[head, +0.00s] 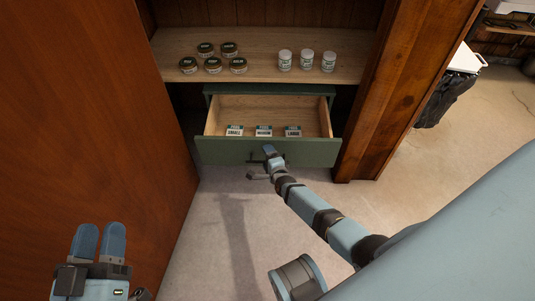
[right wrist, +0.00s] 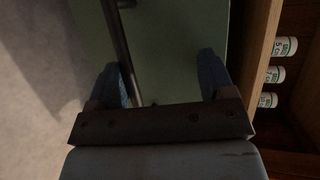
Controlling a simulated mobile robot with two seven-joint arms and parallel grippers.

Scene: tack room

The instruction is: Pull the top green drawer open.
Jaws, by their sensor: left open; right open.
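The green drawer (head: 215,150) stands pulled out from a green cabinet (head: 270,88) under a wooden shelf. Its pale wooden inside shows, with three small labelled packs marked small, medium and large. A dark bar handle (right wrist: 118,40) crosses the green front in the right wrist view. My right gripper (head: 268,158) is at the middle of the drawer front, beside the handle. Its fingers (right wrist: 160,85) are apart, and the bar runs close to the left one; I cannot tell if they touch. My left gripper (head: 99,242) is open and empty at the lower left, away from the drawer.
Several dark-lidded tins (head: 213,64) and three white jars (head: 307,60) stand on the shelf (head: 260,72) above the drawer. A large brown door panel (head: 85,130) stands at left and a wooden post (head: 400,90) at right. The floor before the drawer is clear.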

